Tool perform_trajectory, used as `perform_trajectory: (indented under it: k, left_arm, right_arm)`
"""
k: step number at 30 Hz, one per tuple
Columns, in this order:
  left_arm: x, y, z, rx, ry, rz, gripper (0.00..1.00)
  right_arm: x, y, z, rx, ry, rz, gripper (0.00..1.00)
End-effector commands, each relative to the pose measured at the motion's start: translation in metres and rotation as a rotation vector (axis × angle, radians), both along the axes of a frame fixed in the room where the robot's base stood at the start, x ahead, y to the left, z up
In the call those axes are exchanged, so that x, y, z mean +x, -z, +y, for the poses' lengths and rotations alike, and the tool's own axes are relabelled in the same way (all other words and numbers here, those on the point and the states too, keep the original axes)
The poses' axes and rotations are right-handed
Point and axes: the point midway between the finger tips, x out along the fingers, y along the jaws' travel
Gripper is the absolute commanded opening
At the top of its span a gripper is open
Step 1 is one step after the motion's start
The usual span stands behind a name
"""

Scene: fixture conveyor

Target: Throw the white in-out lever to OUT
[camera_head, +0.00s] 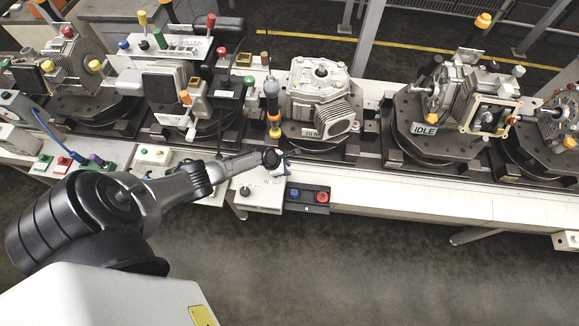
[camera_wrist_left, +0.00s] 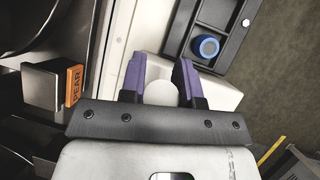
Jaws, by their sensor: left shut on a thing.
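My left gripper (camera_head: 281,158) is over the white panel (camera_head: 262,200) on the front ledge of the conveyor. In the left wrist view its two purple fingers (camera_wrist_left: 160,80) are on either side of a rounded white lever knob (camera_wrist_left: 160,93). They are shut on it. In the head view the gripper hides the lever. My right gripper shows in neither view.
A dark button box with a blue button (camera_head: 294,193) and a red button (camera_head: 322,197) sits just right of the panel. Gearbox housings (camera_head: 320,97) stand on fixtures behind. An orange-labelled block (camera_wrist_left: 73,85) is left of the fingers. The floor in front is clear.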

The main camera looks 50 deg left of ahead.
Motion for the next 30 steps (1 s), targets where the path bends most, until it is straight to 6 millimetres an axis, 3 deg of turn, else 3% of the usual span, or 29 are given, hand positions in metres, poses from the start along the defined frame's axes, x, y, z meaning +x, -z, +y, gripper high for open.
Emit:
perform_trajectory:
  k: [11, 12, 18, 20, 30]
  left_arm:
    - [-0.002, 0.002, 0.000, 0.004, 0.000, 0.006, 0.00]
    - [-0.002, 0.002, 0.000, 0.004, 0.001, 0.006, 0.31]
    - [-0.002, 0.002, 0.000, 0.004, 0.000, 0.005, 0.51]
    - [-0.001, 0.001, 0.001, 0.003, 0.000, 0.004, 0.55]
    - [-0.005, -0.008, 0.003, 0.003, 0.000, 0.004, 0.55]
  right_arm:
    - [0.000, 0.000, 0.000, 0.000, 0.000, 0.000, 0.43]
    - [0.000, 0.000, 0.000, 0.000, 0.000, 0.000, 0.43]
    - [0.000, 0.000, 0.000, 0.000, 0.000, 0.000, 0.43]
    - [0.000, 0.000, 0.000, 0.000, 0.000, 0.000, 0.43]
    - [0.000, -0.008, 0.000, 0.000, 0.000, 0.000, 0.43]
